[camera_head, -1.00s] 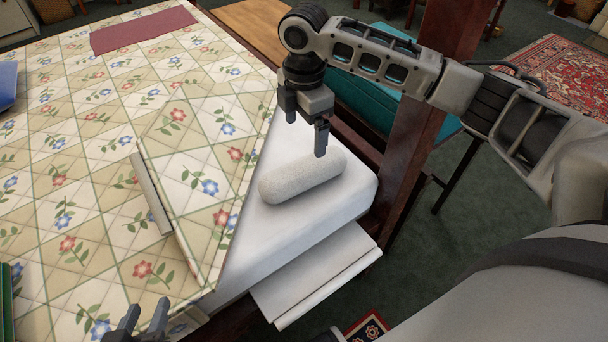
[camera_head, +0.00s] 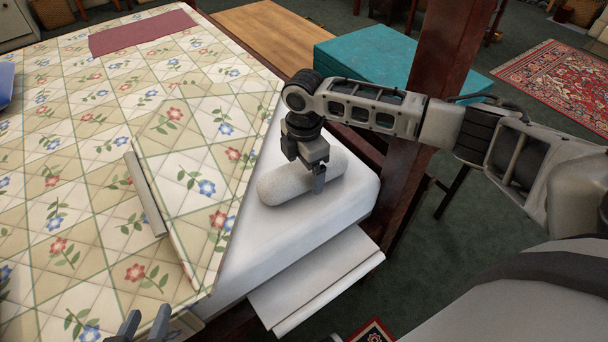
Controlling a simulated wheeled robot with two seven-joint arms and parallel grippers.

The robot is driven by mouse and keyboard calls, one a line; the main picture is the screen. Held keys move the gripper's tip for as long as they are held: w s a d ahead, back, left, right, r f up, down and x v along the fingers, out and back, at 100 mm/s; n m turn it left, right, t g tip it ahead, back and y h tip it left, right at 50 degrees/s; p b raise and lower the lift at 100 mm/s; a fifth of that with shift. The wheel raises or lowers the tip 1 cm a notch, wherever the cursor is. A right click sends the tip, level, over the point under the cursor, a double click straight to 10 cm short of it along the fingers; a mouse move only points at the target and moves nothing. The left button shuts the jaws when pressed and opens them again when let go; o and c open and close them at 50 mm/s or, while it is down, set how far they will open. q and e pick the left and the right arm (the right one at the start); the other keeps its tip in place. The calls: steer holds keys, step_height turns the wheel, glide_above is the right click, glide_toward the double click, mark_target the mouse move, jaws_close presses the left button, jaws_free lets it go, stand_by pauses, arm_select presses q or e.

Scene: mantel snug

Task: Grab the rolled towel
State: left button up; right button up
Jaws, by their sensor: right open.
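The rolled towel (camera_head: 285,187) is a pale, rounded roll lying on the white corner of the bed (camera_head: 262,240), beside the turned-back floral cover. My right gripper (camera_head: 316,180) reaches down over the towel's right part, with its jaws open and one finger in front of the roll. The far finger is hidden, so I cannot tell whether the jaws straddle the towel or touch it. My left gripper (camera_head: 142,326) is at the bottom edge over the floral cover, its two fingertips apart and nothing seen between them.
The floral cover (camera_head: 85,215) fills the left side, with a folded edge beside the towel. A dark wooden post (camera_head: 400,195) stands right of the bed corner, close to my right arm. A teal-topped bench (camera_head: 375,60) and a patterned rug (camera_head: 560,85) lie beyond.

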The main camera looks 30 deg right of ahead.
steer(key=c, duration=1.2)
steer(key=shift+r, duration=0.15)
